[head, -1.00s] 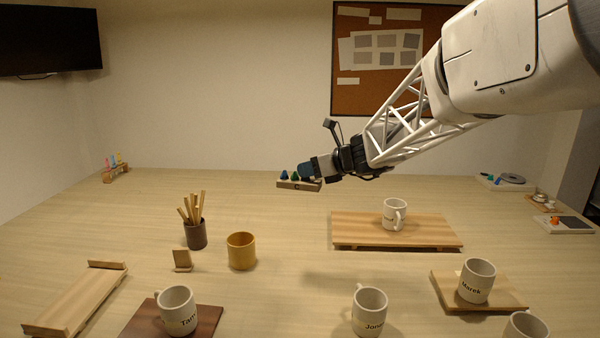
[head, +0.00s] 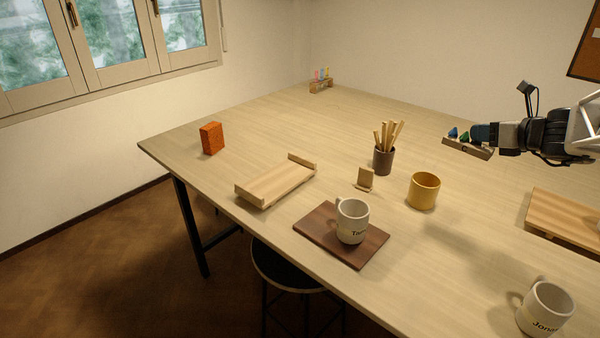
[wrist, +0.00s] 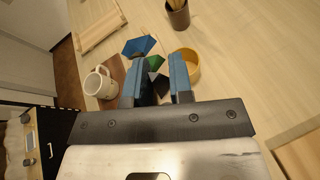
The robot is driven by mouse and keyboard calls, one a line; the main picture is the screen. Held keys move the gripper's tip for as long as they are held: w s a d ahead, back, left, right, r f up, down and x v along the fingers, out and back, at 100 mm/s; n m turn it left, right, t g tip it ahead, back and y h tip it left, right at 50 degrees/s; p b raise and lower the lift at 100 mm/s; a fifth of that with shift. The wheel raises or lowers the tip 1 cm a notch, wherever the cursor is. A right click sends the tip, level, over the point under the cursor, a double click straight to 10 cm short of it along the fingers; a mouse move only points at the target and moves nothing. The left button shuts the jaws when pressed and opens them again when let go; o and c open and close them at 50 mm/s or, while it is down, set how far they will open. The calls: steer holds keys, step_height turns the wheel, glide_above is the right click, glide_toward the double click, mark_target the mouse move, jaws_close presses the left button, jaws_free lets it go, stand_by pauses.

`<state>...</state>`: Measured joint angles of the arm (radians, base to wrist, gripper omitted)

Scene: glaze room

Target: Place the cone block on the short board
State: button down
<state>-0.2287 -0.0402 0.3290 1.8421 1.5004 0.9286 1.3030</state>
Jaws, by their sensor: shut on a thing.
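The cone block (head: 468,148), a pale wooden bar with blue and green cones, is at the right in the head view. My gripper (head: 480,135) is shut on it and appears to hold it above the table. The wrist view shows my gripper's blue fingers (wrist: 160,83) with the blue cone (wrist: 138,46) and green cone (wrist: 155,62) near them; the fingers hide part of the block. A light wooden board (head: 275,182) with a raised end strip lies at the table's left, bare. It looks like the short board, well left of my gripper.
A dark board (head: 325,243) bearing a white mug (head: 352,220) lies beside the light board. A tool cup (head: 383,160), small wooden stand (head: 365,180) and yellow cup (head: 423,190) stand between it and my gripper. An orange block (head: 212,138) stands farther left. A longer board (head: 560,215) is at right.

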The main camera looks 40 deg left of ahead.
steer(key=s+a+f+n+g, duration=0.2)
steer(key=s+a+f, duration=0.3)
steer(key=s+a, duration=0.3)
steer(key=s+a+f+n+g, duration=0.1)
steer(key=s+a+f, duration=0.5)
steer(key=a, duration=1)
steer(key=s+a+f+n+g, duration=0.2)
steer(key=s+a+f, duration=0.3)
steer(key=s+a, duration=0.6)
steer(key=shift+s+a+f+n+g, duration=0.2)
steer(key=shift+s+a+n+g, duration=0.15)
steer(key=shift+s+g, duration=0.2)
steer(key=shift+a, duration=0.1)
glide_above(285, 178)
steer(key=shift+f, duration=0.75)
steer(key=shift+f, duration=1.75)
steer(key=shift+s+f, duration=0.1)
